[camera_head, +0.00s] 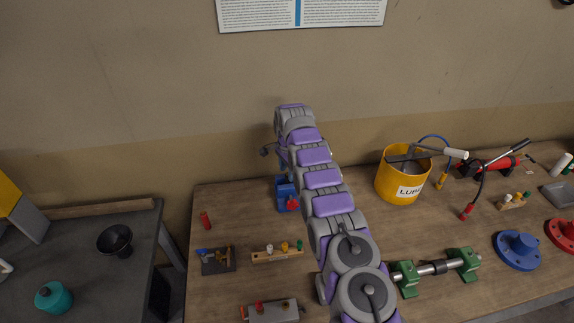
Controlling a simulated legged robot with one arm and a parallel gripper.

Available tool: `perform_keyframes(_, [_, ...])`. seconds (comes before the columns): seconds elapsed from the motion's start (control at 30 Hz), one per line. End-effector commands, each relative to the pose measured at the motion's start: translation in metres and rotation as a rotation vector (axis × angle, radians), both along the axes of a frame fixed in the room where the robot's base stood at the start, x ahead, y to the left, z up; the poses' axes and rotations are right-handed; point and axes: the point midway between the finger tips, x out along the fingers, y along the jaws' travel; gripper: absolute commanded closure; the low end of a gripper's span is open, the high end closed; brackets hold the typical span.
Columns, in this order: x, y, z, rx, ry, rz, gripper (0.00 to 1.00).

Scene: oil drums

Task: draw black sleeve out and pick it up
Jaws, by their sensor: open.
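A blue box-like object (286,194) with a red part shows below the gripper.
A yellow lube bucket (401,178) with a pump stands behind the shaft. A blue flange (517,250) is to its right. A wooden rack (277,254) with pegs and a grey block (273,312) lie left of my arm. Bare wood lies between bucket and shaft.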

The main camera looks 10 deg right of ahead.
Motion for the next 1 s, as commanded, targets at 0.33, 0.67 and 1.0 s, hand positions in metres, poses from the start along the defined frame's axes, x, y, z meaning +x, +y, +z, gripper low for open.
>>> perform_keyframes(0.33, [0.001, 0.001, -0.024, 0.0, -0.003, 0.001, 0.46])
perform_keyframes(0.67, [0.001, 0.001, -0.024, 0.001, -0.002, 0.001, 0.55])
perform_keyframes(1.0, [0.001, 0.001, -0.024, 0.0, -0.001, 0.001, 0.88])
